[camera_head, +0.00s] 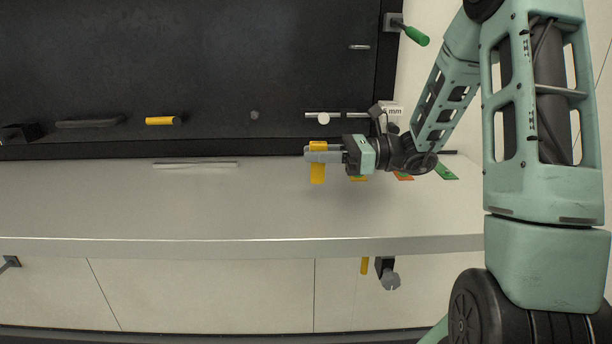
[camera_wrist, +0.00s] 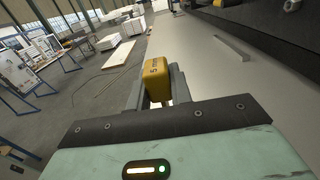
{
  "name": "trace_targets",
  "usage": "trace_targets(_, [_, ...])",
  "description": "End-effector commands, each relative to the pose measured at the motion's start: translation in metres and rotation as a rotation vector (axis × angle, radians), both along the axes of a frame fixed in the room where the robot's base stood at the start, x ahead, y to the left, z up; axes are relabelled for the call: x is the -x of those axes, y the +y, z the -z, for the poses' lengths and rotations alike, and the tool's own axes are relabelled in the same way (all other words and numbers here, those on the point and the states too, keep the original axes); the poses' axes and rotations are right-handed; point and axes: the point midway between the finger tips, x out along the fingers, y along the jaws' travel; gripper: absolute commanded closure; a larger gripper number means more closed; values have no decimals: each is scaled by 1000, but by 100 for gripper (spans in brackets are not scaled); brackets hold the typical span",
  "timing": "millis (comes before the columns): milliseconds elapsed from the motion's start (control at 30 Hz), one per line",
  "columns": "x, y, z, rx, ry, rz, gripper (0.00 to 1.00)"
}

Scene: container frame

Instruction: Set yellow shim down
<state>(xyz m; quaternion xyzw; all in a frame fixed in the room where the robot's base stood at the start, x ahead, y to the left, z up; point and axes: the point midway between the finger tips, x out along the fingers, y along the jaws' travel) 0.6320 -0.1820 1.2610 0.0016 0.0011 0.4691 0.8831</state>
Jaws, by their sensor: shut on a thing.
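The yellow shim (camera_head: 317,174) is held upright in my gripper (camera_head: 322,156), with part of it showing above and below the fingers. My gripper is shut on it and is over the light grey shelf (camera_head: 120,206), near the dark back panel. In the wrist view the yellow shim (camera_wrist: 157,80) sits between the fingers of my gripper (camera_wrist: 158,94), with dark marking on its face. I cannot tell whether the shim's lower end touches the shelf.
Green, orange and red flat pieces (camera_head: 403,176) lie on the shelf, partly behind my gripper. A thin metal strip (camera_head: 195,164) lies at the back left. A yellow-handled item (camera_head: 160,121) is on the dark panel (camera_head: 200,60). The shelf's left and front are clear.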

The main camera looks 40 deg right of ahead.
Motion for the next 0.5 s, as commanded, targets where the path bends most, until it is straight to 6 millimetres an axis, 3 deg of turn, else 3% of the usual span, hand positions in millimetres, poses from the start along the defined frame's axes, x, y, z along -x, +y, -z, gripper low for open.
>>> trace_targets(500, [0, 0, 57, -1, 1, -1, 100])
